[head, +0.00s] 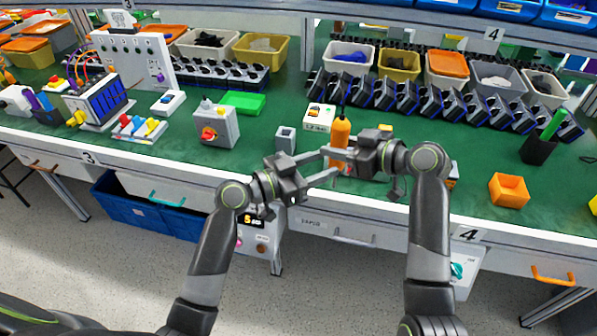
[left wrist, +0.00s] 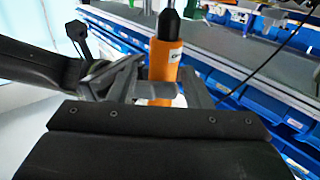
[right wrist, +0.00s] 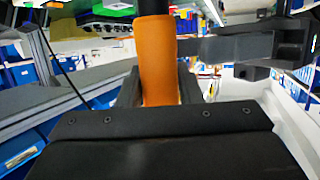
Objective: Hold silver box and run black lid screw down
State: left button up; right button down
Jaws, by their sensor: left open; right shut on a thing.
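A grey box with a red and yellow rotary knob (head: 209,133) stands on the green mat left of my arms. A small grey box with a dark opening (head: 285,139) stands nearer the middle; I cannot tell which is the silver box. My right gripper (head: 343,154) is shut on an orange electric screwdriver (head: 340,133), held upright above the bench edge. The screwdriver also shows in the right wrist view (right wrist: 157,60) and left wrist view (left wrist: 164,60). My left gripper (head: 325,163) is open, its fingers around or close to the lower handle. The black lid screw is not discernible.
A white box with a yellow top and buttons (head: 319,117) stands just behind the screwdriver. An orange block (head: 508,190) and a black holder (head: 538,149) are at the right. A green tray (head: 243,102) lies behind the knob box. Several bins line the back.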

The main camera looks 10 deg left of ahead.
aim_at(333, 161)
pick_arm(q)
jog(key=shift+x, duration=2.6)
pick_arm(e)
jog(key=shift+r, duration=0.1)
pick_arm(q)
jog(key=c, duration=0.8)
jog(key=shift+s+r, duration=0.1)
grip_shut()
pick_arm(e)
jog(key=c, duration=1.5)
grip_release()
jog(key=o, duration=0.6)
